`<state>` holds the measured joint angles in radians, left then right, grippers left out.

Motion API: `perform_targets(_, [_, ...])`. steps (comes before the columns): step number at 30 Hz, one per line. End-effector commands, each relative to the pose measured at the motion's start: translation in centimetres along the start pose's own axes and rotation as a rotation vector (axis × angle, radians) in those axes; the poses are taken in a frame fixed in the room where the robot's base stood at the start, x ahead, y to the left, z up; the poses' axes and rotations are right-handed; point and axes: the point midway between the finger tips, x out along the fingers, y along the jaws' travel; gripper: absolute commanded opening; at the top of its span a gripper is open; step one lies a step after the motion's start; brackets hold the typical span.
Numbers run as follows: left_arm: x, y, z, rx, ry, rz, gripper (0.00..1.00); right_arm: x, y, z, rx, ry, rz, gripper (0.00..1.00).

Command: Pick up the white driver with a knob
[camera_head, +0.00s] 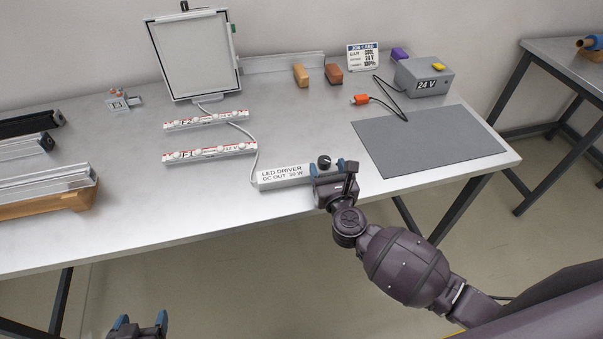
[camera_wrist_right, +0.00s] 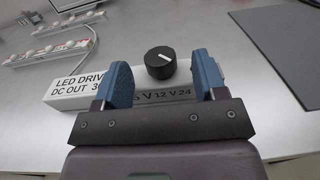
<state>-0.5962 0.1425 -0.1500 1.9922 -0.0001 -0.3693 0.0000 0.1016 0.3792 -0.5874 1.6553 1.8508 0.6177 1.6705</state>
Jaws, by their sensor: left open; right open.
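The white LED driver (camera_head: 285,176) lies on the bench near its front edge, with a black knob (camera_head: 324,161) at its right end. It also shows in the right wrist view (camera_wrist_right: 72,92), with the knob (camera_wrist_right: 160,63) standing just beyond and between the fingers. My right gripper (camera_head: 328,167) is open at the driver's knob end, its blue fingertips (camera_wrist_right: 165,80) apart over the driver, one hiding part of its lettering. I cannot tell whether the fingers touch it. My left gripper (camera_head: 140,325) is open and empty at the bottom left, in front of the bench.
Two LED strips (camera_head: 210,152) lie left of the driver, and a white cable runs to it. A framed panel (camera_head: 194,58) stands behind. A grey mat (camera_head: 428,140) lies to the right, with a grey 24 V box (camera_head: 424,76) beyond. Aluminium profiles (camera_head: 45,182) lie far left.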

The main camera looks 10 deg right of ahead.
Motion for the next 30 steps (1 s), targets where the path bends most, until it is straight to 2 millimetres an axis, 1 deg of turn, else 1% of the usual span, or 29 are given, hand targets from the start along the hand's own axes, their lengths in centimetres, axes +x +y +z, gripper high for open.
perform_targets(1, [0.0,0.0,0.0,0.000,0.000,0.000,0.74,0.7,0.0,0.0,-0.002,-0.001,0.001,0.65])
perform_targets(3, [0.0,0.0,0.0,0.000,0.000,0.000,0.74,1.4,0.0,0.0,-0.002,-0.001,0.001,0.65])
perform_targets(6, [0.0,0.0,0.0,0.000,0.000,0.000,0.74,2.1,0.0,0.0,0.000,0.000,0.000,0.65])
perform_targets(14, [-0.2,-0.1,0.4,-0.001,-0.008,-0.001,0.74,2.3,0.0,-0.1,0.001,0.001,-0.001,0.65])
perform_targets(15, [-0.2,-0.1,0.4,-0.001,-0.009,-0.002,0.74,2.3,0.0,-0.1,0.001,0.001,0.000,0.63])
perform_targets(20, [-0.3,-0.1,0.7,-0.001,-0.013,-0.002,0.74,2.3,0.0,0.0,0.000,0.001,0.000,0.39])
perform_targets(24, [-0.3,-0.1,0.6,-0.001,-0.013,-0.002,0.74,2.3,0.0,-0.1,0.000,0.001,0.000,0.17])
perform_targets(27, [-0.3,-0.1,0.6,-0.001,-0.012,-0.002,0.74,2.3,0.0,0.0,0.001,-0.001,0.000,0.04])
perform_targets(30, [-0.3,-0.1,0.5,-0.001,-0.011,-0.002,0.74,2.3,0.0,0.0,0.001,0.000,0.000,0.04])
